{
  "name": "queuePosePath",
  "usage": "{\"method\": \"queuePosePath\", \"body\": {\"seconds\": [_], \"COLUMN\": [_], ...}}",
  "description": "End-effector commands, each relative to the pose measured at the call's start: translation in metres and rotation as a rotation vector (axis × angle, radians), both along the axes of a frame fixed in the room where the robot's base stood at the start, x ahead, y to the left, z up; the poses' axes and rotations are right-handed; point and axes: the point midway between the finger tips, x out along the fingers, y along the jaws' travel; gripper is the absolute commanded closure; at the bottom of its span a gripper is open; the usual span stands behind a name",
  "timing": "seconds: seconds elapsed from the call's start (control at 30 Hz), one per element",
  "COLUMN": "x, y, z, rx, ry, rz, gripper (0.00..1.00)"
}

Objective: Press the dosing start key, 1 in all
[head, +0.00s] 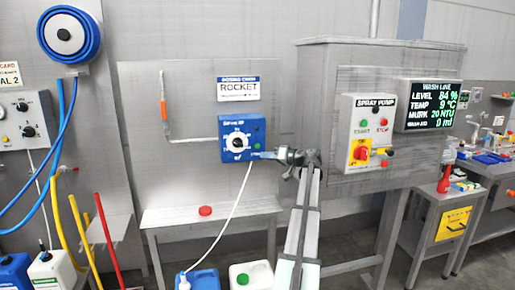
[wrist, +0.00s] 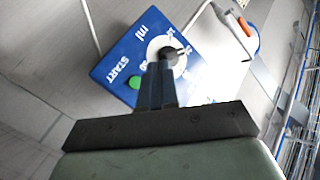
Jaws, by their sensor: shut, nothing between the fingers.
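The blue dosing box (head: 232,151) hangs on the grey panel, with a white dial (head: 237,142) and a small green start key (head: 257,146) at its lower right. In the wrist view the green key (wrist: 134,82) sits beside the word START, left of my fingers and uncovered. The white dial (wrist: 154,46) with its dark pointer lies just beyond the fingertips. My gripper (head: 264,155) is shut and empty, with its tips by the box's lower right corner in the head view; it also shows in the wrist view (wrist: 160,68). Whether the tips touch the box I cannot tell.
A card (head: 238,88) reading ROCKET hangs above the box. To the right are a spray pump box (head: 371,115) with its own green and red buttons, and a display (head: 430,105) with level 84 %, 9 °C, murk 20 NTU and 0 ml. Canisters (head: 251,276) stand below.

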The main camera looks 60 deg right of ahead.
Motion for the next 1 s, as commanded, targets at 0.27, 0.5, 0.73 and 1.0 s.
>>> {"method": "queuePosePath", "body": {"seconds": [0.27,0.5,0.73,1.0], "x": [0.018,0.039,0.054,0.059], "y": [-0.019,-0.039,-0.055,-0.058], "z": [0.0,0.0,0.0,0.0], "rx": [0.0,0.0,0.0,0.0], "ry": [0.001,0.001,0.001,0.001], "rz": [0.001,0.001,0.001,0.001], "gripper": [1.0,1.0,1.0,1.0]}}
